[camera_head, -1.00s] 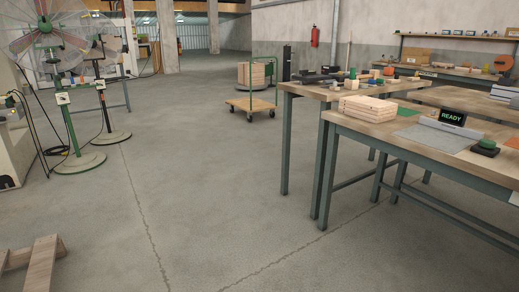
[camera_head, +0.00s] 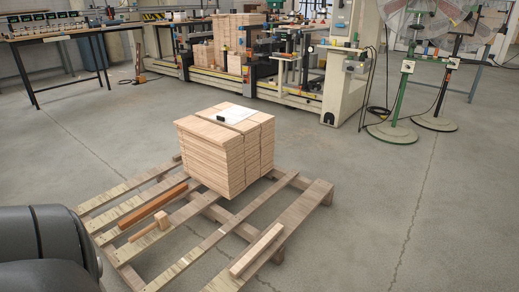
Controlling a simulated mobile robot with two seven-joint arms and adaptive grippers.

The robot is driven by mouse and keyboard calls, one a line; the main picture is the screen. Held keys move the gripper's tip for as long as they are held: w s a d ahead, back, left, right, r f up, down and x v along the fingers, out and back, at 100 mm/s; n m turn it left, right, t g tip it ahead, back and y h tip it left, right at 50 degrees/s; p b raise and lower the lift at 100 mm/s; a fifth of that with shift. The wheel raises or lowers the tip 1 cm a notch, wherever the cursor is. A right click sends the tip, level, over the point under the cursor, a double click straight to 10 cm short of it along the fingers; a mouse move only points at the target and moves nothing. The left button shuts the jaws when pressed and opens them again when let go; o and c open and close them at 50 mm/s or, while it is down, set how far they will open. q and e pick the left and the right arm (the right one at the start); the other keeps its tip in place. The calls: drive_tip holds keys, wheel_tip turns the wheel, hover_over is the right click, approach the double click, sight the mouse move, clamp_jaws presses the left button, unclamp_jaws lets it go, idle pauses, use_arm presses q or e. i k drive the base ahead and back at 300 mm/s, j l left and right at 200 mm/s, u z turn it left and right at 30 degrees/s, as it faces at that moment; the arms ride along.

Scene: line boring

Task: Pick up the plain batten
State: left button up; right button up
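A plain pale wooden batten (camera_head: 257,250) lies on the front right part of a wooden pallet (camera_head: 305,205), apart from the stack. Two other pieces lie on the pallet's left side: a reddish-brown batten (camera_head: 152,205) and a short pale piece (camera_head: 146,231) with a small block at its end. Neither gripper is in view. Only a dark rounded part of my own arm shows at the lower left, hiding the pallet's near left corner.
A tall stack of boards (camera_head: 225,150) stands on the pallet's rear middle, with a white sheet (camera_head: 225,114) and a small dark item on top. Machines (camera_head: 290,75) line the back, a bench (camera_head: 70,32) the back left, fans (camera_head: 405,70) the back right. Floor to the right is clear.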

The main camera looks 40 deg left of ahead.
sight(261, 247)
drive_tip(key=i+l+u, duration=0.15)
drive_tip(key=i+u, duration=0.15)
drive_tip(key=u, duration=0.15)
drive_tip(key=i+l+u, duration=0.25)
drive_tip(key=u, duration=0.15)
drive_tip(key=i+l+u, duration=0.3)
drive_tip(key=u, duration=0.15)
drive_tip(key=i+l+u, duration=0.2)
drive_tip(key=l+u, duration=0.2)
drive_tip(key=i+l+u, duration=0.15)
drive_tip(key=l+u, duration=0.3)
